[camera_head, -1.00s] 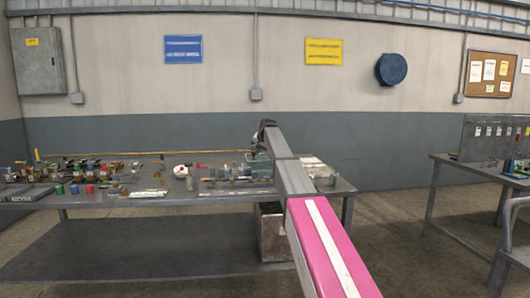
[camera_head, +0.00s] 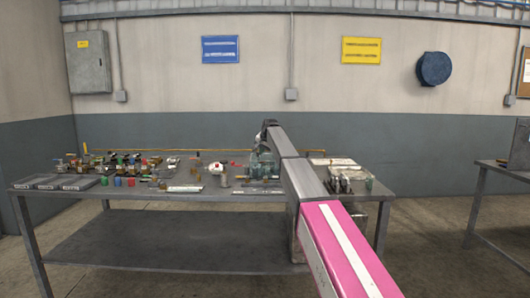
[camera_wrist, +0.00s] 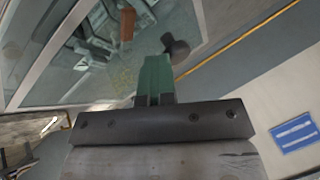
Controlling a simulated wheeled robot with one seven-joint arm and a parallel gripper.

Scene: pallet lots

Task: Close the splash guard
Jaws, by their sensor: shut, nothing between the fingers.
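A clear panel in a pale frame (camera_wrist: 62,42), which looks like the splash guard, fills the upper left of the wrist view. Machine parts show through it. How far it stands open cannot be told. In the wrist view my gripper (camera_wrist: 154,99) is shut and empty. A green part (camera_wrist: 156,76) lies straight beyond its fingers, and a dark round knob (camera_wrist: 176,47) is close past that; contact cannot be judged. In the head view a small green machine (camera_head: 262,166) sits on the workbench (camera_head: 215,197), partly behind my arm, which hides the guard there.
Several small valves and fittings (camera_head: 125,160) crowd the bench's left half, with grey trays (camera_head: 50,183) at its left end. Metal parts (camera_head: 345,172) stand right of my arm. Another table (camera_head: 508,172) is at far right. Open floor (camera_head: 435,235) lies between the tables.

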